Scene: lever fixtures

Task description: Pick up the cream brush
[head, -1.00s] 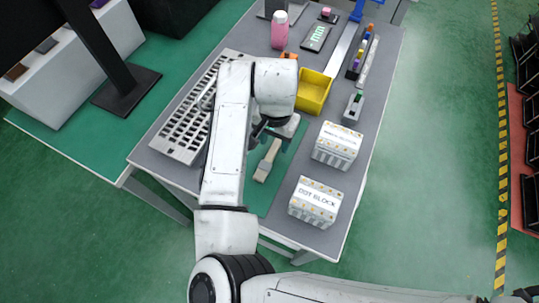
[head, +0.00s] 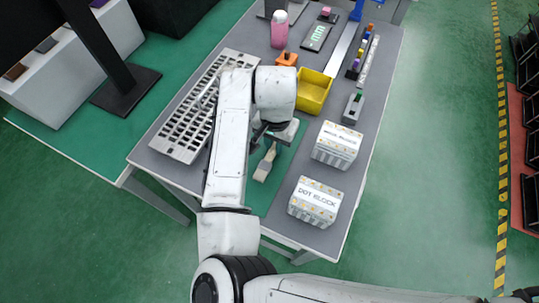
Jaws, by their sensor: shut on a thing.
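The cream brush (head: 264,168) is over the green mat on the grey table, below my gripper. Its wide end points toward the front of the table. My gripper (head: 271,142) is over the brush's far end and is shut on it. The arm and wrist hide part of the fingers and the far end of the brush. I cannot tell whether the brush is clear of the mat.
Two white labelled blocks (head: 337,145) (head: 316,201) stand to the right. A yellow bin (head: 313,92) is behind the gripper. A grey slotted panel (head: 183,137) lies to the left. A pink bottle (head: 279,30) stands at the back.

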